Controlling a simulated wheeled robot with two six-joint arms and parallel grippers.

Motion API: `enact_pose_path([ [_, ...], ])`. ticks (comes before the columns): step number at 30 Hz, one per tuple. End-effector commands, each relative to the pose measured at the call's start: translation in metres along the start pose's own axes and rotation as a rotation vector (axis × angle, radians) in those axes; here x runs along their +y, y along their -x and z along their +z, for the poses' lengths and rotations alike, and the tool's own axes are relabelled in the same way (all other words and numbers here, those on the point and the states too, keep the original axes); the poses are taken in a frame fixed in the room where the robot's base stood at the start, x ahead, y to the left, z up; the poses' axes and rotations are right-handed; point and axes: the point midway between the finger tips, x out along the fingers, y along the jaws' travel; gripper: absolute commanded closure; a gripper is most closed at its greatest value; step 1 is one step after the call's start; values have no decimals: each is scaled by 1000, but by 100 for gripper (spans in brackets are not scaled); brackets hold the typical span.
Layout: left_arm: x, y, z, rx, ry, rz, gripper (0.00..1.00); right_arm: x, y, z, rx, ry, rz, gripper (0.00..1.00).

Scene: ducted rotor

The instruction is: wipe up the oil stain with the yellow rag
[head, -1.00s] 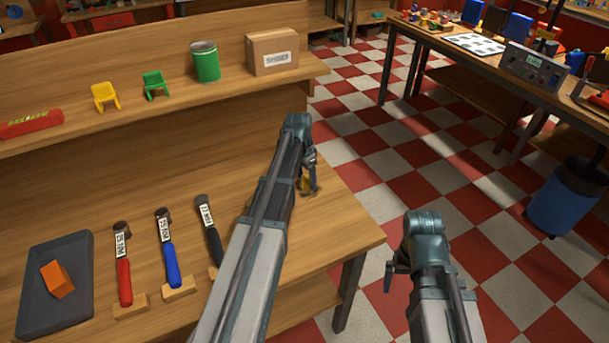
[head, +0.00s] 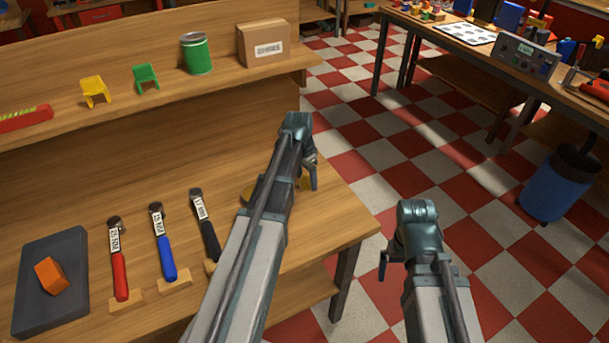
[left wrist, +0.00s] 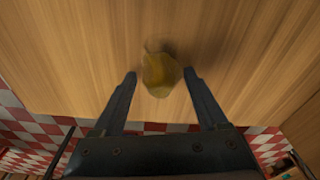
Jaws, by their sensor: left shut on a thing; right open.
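The yellow rag (left wrist: 160,78) lies between the fingertips of my left gripper (left wrist: 160,73), which is shut on it at the wooden bench top. In the head view the rag (head: 305,183) shows only as a small yellow bit beside my left gripper (head: 311,172). A dark brownish patch, apparently the oil stain (head: 247,192), shows left of my left forearm, which hides part of it. In the left wrist view a dark smudge borders the rag's far edge; whether it is stain or shadow I cannot tell. My right gripper (head: 384,262) is open and empty, beyond the bench's right edge.
Red, blue and black-handled tools (head: 162,245) rest on wooden blocks left of my left arm. A grey tray (head: 72,310) holds an orange block. A shelf above carries a green can (head: 197,55) and a box (head: 263,45). The bench's right corner is clear.

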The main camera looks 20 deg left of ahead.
Motion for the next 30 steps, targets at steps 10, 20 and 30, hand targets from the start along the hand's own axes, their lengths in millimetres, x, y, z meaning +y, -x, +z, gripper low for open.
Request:
enact_pose_path([
  [10, 27, 2, 6, -1, -1, 3, 69, 0, 1, 0, 0, 0, 0, 0],
  [20, 25, -1, 6, -1, 0, 1, 69, 0, -2, 0, 0, 0, 0, 0],
  [30, 3, -1, 1, -1, 2, -2, 69, 0, -1, 0, 0, 0, 0, 0],
])
